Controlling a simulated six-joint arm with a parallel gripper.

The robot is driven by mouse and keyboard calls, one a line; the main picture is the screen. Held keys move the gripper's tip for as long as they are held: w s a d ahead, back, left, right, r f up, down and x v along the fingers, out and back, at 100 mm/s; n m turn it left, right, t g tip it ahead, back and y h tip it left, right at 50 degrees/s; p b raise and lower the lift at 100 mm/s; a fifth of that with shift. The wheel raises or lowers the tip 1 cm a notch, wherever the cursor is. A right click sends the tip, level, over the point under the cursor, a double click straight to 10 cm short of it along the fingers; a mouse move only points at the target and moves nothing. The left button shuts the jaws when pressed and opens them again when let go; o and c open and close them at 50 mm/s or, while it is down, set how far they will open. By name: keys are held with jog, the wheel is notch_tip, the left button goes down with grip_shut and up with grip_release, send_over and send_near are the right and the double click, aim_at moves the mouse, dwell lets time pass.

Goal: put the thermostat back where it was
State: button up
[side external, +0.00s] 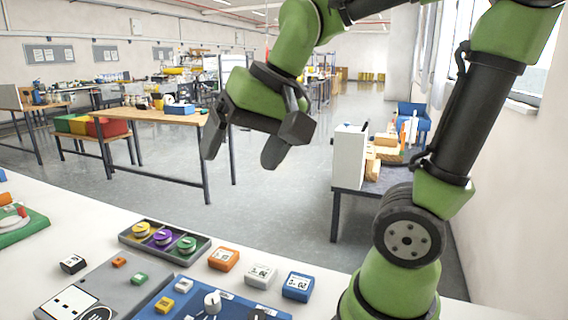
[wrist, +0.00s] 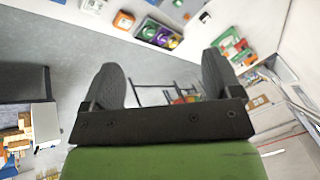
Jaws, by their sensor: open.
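My gripper (side external: 241,158) is open and empty, held high above the far edge of the white table. Its two spread fingers also show in the wrist view (wrist: 161,68). No object is plainly marked as the thermostat. Small boxes with display-like faces stand in a row on the table: an orange one (side external: 223,259), a white one (side external: 261,276) and a blue one (side external: 297,287). I cannot tell which, if any, is the thermostat. The orange box (wrist: 123,20) and the white box (wrist: 93,5) also show at the top of the wrist view.
A dark tray (side external: 128,240) holds yellow, purple and green round knobs. A small black box (side external: 72,264), a grey panel (side external: 100,284) and a blue panel (side external: 240,300) with a white knob lie nearer. A green board (side external: 27,232) is at left. Free white tabletop (side external: 60,205) lies behind them.

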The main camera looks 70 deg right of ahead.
jog(key=s+a+n+t+y, duration=0.1)
jog(key=s+a+n, duration=0.1)
jog(key=s, duration=0.4)
jog(key=shift+s+a+f+n+t, duration=0.25)
jog(key=shift+s+n+t, duration=0.15)
jog(key=shift+n, duration=0.4)
jog(key=shift+d, duration=0.1)
